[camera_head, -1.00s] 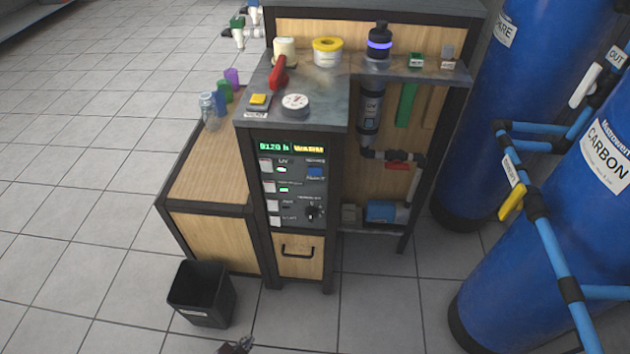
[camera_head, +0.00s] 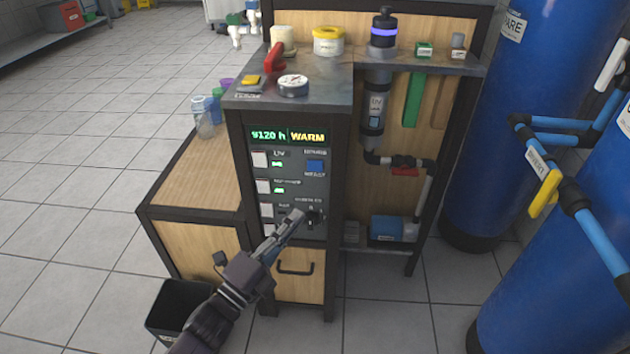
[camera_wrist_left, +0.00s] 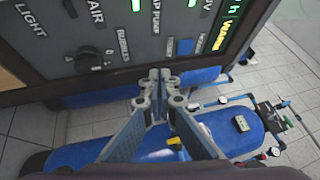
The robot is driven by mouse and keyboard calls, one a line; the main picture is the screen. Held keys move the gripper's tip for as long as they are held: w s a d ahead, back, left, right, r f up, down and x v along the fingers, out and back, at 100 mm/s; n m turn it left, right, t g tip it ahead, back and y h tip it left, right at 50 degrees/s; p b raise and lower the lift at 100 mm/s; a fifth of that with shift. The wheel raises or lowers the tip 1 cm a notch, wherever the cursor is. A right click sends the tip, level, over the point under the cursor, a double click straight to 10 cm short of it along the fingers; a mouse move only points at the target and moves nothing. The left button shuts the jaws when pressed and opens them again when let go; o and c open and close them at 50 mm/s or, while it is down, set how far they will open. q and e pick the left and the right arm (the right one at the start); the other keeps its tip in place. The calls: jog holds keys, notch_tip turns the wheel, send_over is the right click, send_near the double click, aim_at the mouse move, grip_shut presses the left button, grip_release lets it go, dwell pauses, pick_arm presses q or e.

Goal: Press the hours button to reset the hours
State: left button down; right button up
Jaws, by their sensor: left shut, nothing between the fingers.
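The control panel (camera_head: 270,222) is on the front of the rack. Its blue button (camera_head: 315,167), between small labels that seem to read hours and reset, is at the upper right of the panel. My left gripper (camera_head: 299,216) is shut and empty, in front of the panel, below the blue button and beside the black knob (camera_head: 314,216). In the wrist view the shut fingertips (camera_wrist_left: 160,76) are apart from the blue button (camera_wrist_left: 186,47), which shows up and right of them. My right gripper is not in view.
White buttons (camera_head: 262,186) line the panel's left side. A drawer handle (camera_head: 295,269) is below. A black bin (camera_head: 168,306) stands at lower left. Blue tanks (camera_head: 485,150) and pipes fill the right. A red lever (camera_head: 275,58) and jars are on top.

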aim_at(315, 166)
pick_arm(q)
jog(key=s+d+r+m+h+b, duration=0.2)
jog(key=s+d+r+m+h, duration=0.1)
jog(key=r, duration=0.4)
jog(key=shift+s+m+h, duration=0.3)
jog(key=shift+m+h, duration=0.2)
jog(key=shift+m, duration=0.6)
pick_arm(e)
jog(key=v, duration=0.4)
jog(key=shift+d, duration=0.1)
pick_arm(q)
jog(key=shift+w, duration=0.15)
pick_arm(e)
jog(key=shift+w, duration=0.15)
pick_arm(q)
jog(key=shift+w+d+b, duration=0.15)
jog(key=shift+w+b, duration=1.15)
jog(key=shift+w, duration=3)
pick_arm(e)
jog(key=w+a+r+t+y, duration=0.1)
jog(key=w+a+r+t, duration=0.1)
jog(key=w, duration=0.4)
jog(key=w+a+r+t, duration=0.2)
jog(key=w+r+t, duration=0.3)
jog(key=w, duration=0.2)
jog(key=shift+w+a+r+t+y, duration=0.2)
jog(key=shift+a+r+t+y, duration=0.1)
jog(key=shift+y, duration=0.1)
